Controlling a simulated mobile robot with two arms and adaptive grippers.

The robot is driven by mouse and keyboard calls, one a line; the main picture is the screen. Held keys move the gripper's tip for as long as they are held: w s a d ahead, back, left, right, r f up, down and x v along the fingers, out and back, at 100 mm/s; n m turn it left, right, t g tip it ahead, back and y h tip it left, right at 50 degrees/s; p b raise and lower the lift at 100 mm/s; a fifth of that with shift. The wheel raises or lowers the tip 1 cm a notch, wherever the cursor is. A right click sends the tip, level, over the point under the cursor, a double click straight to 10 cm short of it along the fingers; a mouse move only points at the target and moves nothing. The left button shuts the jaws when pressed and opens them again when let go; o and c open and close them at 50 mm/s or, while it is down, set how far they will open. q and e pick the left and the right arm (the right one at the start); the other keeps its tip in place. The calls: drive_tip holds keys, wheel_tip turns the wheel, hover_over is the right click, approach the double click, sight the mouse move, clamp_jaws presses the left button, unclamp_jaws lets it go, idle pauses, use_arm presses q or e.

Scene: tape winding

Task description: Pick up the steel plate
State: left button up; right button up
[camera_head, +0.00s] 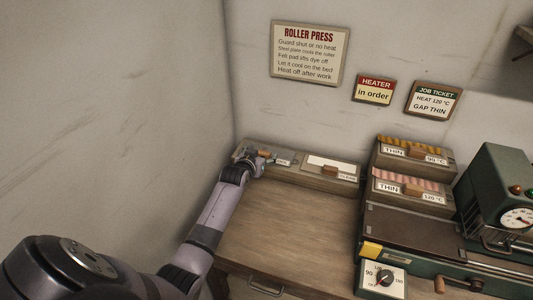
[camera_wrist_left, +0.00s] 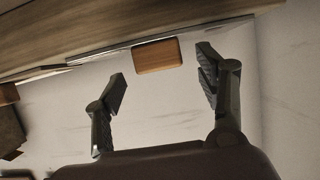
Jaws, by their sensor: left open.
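The steel plate (camera_head: 284,159) is a thin grey sheet with a small wooden handle, lying in the left part of a wooden tray at the back of the bench. My left gripper (camera_head: 259,158) is at this handle and partly hides the plate. In the left wrist view, the gripper (camera_wrist_left: 163,76) is open. The wooden handle (camera_wrist_left: 157,55) is just ahead of the fingertips, between their lines. A thin grey edge of the steel plate (camera_wrist_left: 105,51) shows beside the handle. No clear contact shows. My right gripper is not in view.
A white pad with a wooden handle (camera_head: 330,170) lies in the tray's right part. Two drawer-like boxes marked THIN (camera_head: 411,188) and a green press (camera_head: 500,185) stand to the right. The wooden bench top (camera_head: 285,225) is clear. A wall bounds the left.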

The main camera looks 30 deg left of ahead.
use_arm(q)
drive_tip(key=shift+x, duration=1.15)
clamp_jaws()
drive_tip(key=shift+r, duration=0.15)
